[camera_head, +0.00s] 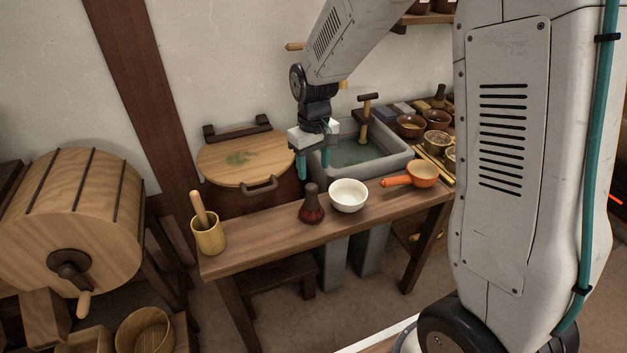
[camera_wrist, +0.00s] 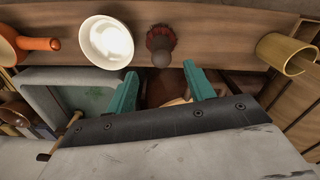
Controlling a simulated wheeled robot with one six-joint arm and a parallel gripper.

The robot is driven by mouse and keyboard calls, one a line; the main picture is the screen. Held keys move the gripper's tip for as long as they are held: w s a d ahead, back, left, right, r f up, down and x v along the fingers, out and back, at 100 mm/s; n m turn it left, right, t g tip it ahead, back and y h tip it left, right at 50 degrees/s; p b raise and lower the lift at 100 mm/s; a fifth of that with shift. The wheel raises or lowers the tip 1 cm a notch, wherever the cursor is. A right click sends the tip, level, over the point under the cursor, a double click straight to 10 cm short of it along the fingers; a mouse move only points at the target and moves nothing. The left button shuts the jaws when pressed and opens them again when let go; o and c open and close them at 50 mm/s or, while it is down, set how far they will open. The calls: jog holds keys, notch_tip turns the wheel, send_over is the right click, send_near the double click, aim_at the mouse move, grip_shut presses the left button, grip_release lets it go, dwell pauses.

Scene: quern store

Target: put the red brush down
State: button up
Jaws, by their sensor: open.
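The red brush (camera_head: 312,207) stands upright on the wooden bench (camera_head: 268,244), its dark handle up and its red bristles down on the wood. It also shows in the wrist view (camera_wrist: 161,44), beyond my fingertips. My gripper (camera_head: 315,164) has teal fingers and is open and empty. It hangs above and behind the brush, by the near left corner of the stone basin, apart from the brush. In the wrist view the gap between the fingers (camera_wrist: 160,88) holds nothing.
A white bowl (camera_head: 348,195) stands just right of the brush, and an orange pan (camera_head: 411,177) farther right. A wooden cup with a pestle (camera_head: 207,235) stands at the bench's left end. Behind are a round wooden lid (camera_head: 244,157) and the water-filled stone basin (camera_head: 395,160). Bench between cup and brush is clear.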

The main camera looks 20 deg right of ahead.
jog(key=s+d+r+m, duration=0.1)
jog(key=s+d+r, duration=0.1)
jog(key=s+r, duration=1.2)
jog(key=s+r+m+t, duration=0.1)
jog(key=s+r+m, duration=0.1)
jog(key=s, duration=1.3)
jog(key=shift+s+d+r, duration=0.25)
jog(key=shift+s+d, duration=0.05)
jog(key=shift+d, duration=0.15)
jog(key=shift+o, duration=0.5)
